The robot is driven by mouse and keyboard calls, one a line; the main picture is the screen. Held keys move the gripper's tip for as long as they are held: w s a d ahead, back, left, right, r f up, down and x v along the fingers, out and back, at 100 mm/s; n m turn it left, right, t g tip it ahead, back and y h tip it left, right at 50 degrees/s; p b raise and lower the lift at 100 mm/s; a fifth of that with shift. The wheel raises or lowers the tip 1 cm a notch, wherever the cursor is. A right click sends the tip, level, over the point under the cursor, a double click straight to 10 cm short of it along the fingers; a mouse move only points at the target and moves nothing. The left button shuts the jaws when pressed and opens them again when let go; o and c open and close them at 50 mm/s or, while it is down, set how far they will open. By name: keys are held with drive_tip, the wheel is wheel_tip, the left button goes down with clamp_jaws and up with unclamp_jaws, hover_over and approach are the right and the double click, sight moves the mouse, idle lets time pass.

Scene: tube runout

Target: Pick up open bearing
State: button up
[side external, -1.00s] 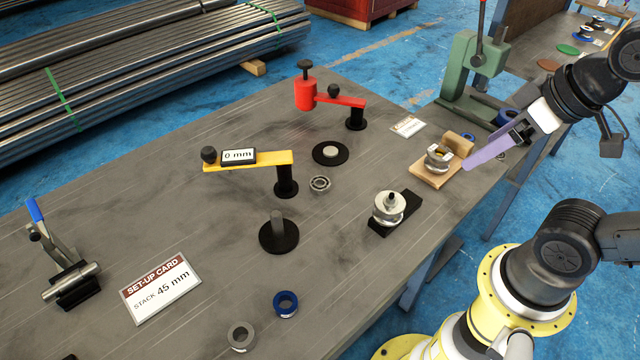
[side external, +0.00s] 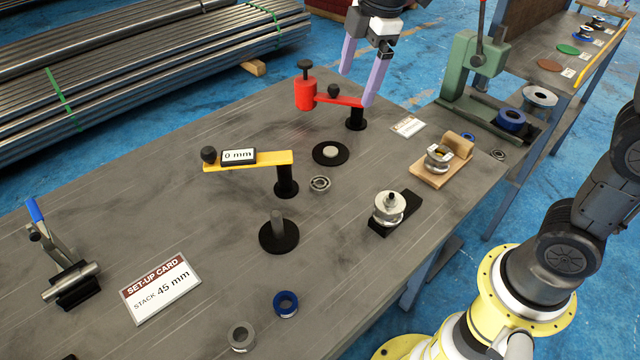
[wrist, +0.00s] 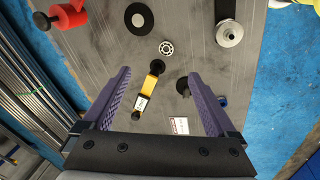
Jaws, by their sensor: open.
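The open bearing, a small steel ring with visible balls (side external: 320,184), lies flat on the grey table beside the yellow arm's black post. It also shows in the wrist view (wrist: 166,47), above the space between my fingers. My gripper (side external: 358,88) is open and empty, high over the far side of the table near the red arm. In the wrist view its two purple fingers (wrist: 158,80) are wide apart with nothing between them.
A yellow gauge arm (side external: 250,161) and a red clamp arm (side external: 335,99) stand above the table near the bearing. A black disc (side external: 331,153), a post on a round base (side external: 279,234) and a pulley on a black block (side external: 389,208) are close by.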

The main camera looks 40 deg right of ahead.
drive_tip(key=w+a+f+n+g, duration=0.1)
drive_tip(key=w+a+f+g, duration=0.1)
drive_tip(key=w+a+f, duration=0.35)
hover_over(320, 183)
drive_tip(key=f, duration=0.8)
drive_tip(key=w+f, duration=0.1)
drive_tip(key=f, duration=0.6)
drive_tip(key=s+f, duration=0.1)
drive_tip(key=f, duration=0.2)
drive_tip(key=shift+d, duration=0.1)
drive_tip(key=shift+f, duration=0.6)
clamp_jaws()
